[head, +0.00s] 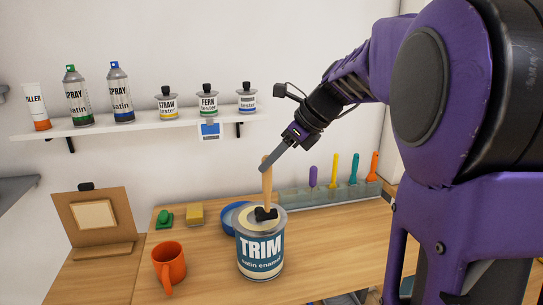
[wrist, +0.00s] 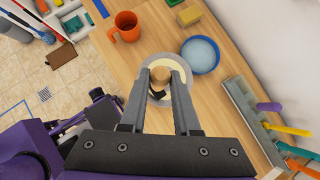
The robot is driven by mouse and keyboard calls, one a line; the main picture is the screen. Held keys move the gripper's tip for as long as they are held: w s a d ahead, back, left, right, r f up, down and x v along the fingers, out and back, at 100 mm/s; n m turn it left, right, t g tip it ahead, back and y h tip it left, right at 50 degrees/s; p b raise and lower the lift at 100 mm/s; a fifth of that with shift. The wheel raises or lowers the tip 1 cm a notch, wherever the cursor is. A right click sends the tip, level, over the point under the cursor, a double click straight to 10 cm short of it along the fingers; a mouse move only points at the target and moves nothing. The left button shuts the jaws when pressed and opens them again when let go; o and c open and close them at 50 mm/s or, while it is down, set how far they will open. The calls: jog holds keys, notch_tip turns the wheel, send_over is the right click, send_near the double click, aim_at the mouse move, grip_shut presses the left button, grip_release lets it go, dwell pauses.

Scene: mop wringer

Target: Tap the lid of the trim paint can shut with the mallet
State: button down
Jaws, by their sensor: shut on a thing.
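The trim paint can (head: 260,255) stands upright on the wooden bench, with a blue TRIM label and a pale lid (head: 254,221). My gripper (head: 265,168) is shut on the wooden handle of the mallet (head: 267,186), above the can. The handle is near upright, and the black mallet head (head: 266,213) is low over the lid; I cannot tell whether it touches. The wrist view shows the handle end (wrist: 160,74) between my fingers, with the can top (wrist: 187,68) below. The mallet and fingers partly hide the lid, so its seating is unclear.
An orange mug (head: 169,264) stands left of the can. A blue bowl (head: 233,218) is close behind it, with a yellow sponge (head: 195,214) further left. A rack (head: 327,192) of coloured-handled tools is behind right. A shelf (head: 150,124) holds spray cans and testers.

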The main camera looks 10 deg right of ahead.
jog(key=shift+f, duration=0.85)
jog(key=shift+r+p, duration=0.65)
jog(key=shift+r, duration=1.45)
jog(key=shift+a, duration=0.15)
